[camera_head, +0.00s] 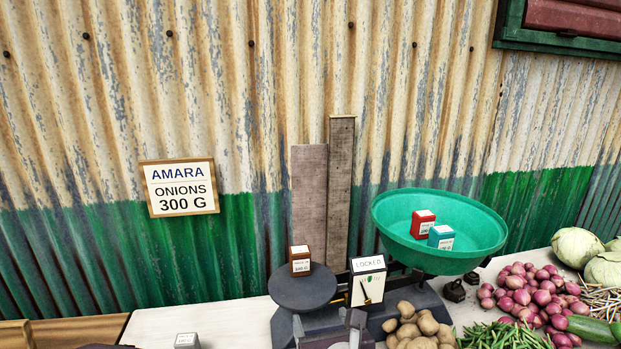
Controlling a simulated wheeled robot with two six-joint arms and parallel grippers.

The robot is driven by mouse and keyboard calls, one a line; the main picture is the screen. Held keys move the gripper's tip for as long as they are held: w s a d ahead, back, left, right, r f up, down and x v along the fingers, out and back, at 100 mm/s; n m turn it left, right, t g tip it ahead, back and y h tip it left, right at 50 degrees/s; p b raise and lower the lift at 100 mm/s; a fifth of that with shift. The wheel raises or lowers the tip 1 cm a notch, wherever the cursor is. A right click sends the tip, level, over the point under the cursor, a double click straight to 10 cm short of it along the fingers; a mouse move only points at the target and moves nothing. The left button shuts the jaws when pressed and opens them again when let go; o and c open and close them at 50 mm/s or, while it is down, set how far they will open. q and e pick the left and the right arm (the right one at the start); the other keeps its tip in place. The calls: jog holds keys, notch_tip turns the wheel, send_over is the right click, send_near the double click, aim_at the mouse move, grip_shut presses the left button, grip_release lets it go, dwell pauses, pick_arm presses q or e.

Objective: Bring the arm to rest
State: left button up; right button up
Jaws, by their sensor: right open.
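The balance has a dark round plate (302,288) on its left and a wide green bowl (455,262) on its right. A brown block (300,261) sits on the plate. A red block (423,223) and a teal block (441,237) lie in the bowl. Between the two sides stands a white box (367,283) marked LOCKED, with a dark pointer on its face. My right gripper (327,327) is at the bottom edge, in front of the balance, open, with its two dark fingers apart and nothing seen between them. My left gripper is not seen.
A sign (179,187) reading "AMARA ONIONS 300 G" hangs on the corrugated wall. Potatoes (417,328), onions (535,293), green beans (500,337) and cabbages (577,247) crowd the right side. A grey block (186,341) stands front left. The table (225,318) is mostly bare left of the balance.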

jog(key=w+d+m+h+p, duration=0.3)
jog(key=d+m+h+p, duration=0.1)
jog(key=d, duration=0.6)
jog(key=s+d+f+m+g+h+p, duration=0.2)
jog(key=s+d+m+g, duration=0.1)
jog(key=d+m, duration=0.3)
jog(key=s+d+f+m+g+h+p, duration=0.2)
jog(key=s+d+m+g, duration=0.2)
jog(key=d+m, duration=0.25)
jog(key=s+f+m+g+y+p, duration=0.2)
jog(key=s+f+m+g, duration=0.15)
jog(key=s+m, duration=0.4)
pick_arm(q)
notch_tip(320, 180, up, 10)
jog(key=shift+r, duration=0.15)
pick_arm(e)
jog(key=s+a+f+m+g+y, duration=0.1)
jog(key=a+m, duration=0.6)
jog(key=m, duration=0.7)
jog(key=f+y, duration=0.1)
jog(key=y, duration=0.1)
jog(key=shift+y, duration=0.3)
